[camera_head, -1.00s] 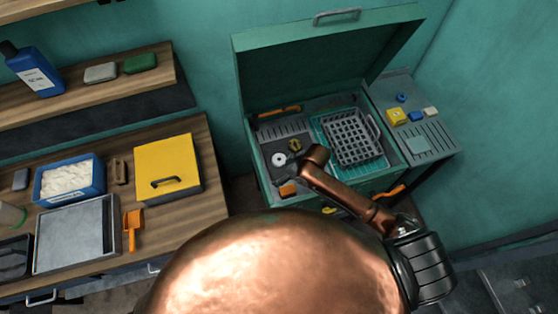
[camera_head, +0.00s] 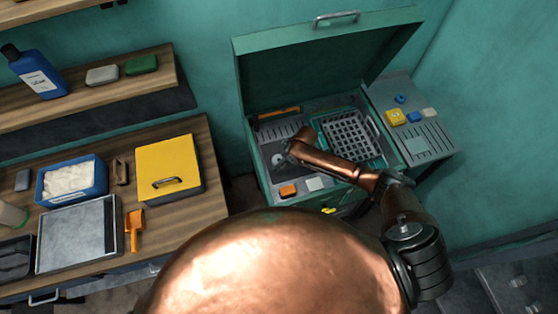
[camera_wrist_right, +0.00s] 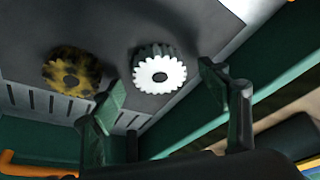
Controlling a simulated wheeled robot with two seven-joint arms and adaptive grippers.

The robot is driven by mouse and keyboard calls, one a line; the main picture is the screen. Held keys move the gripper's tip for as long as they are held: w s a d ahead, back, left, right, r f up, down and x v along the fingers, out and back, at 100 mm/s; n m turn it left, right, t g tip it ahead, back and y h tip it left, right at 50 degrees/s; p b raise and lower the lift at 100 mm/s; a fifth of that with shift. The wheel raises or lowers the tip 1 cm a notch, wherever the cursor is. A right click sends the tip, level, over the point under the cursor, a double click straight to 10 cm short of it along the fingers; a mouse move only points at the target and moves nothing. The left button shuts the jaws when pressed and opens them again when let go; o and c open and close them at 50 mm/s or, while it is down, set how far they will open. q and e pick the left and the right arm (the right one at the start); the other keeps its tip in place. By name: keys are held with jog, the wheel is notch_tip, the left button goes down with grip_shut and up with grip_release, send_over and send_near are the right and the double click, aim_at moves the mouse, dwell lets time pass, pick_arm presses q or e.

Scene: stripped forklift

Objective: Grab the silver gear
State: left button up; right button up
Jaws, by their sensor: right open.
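The silver gear (camera_head: 278,159) lies in the open green chest (camera_head: 262,184), on the left side. In the right wrist view the silver gear (camera_wrist_right: 160,72) shows its pale toothed face with a dark centre hole. A brassy, stained gear (camera_wrist_right: 70,76) lies left of it there; in the head view my arm hides that gear. My right gripper (camera_head: 294,146) is over the chest, just beside the silver gear. In the wrist view its fingers (camera_wrist_right: 162,80) are spread, with the silver gear framed beyond and between their tips; contact cannot be told. My left gripper is out of view.
A grey basket (camera_head: 349,138) stands to the right inside the chest. An orange block (camera_head: 288,190) and a white piece (camera_head: 315,184) lie near the front. The raised lid (camera_head: 320,70) stands behind. A side shelf (camera_head: 425,130) holds small blue and yellow parts.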

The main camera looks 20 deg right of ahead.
jog(key=shift+w+a+f, duration=0.15)
jog(key=shift+f, duration=0.4)
jog(key=shift+c, duration=0.5)
jog(key=c, duration=1.7)
jog(key=shift+r, duration=0.1)
jog(key=shift+c, duration=0.4)
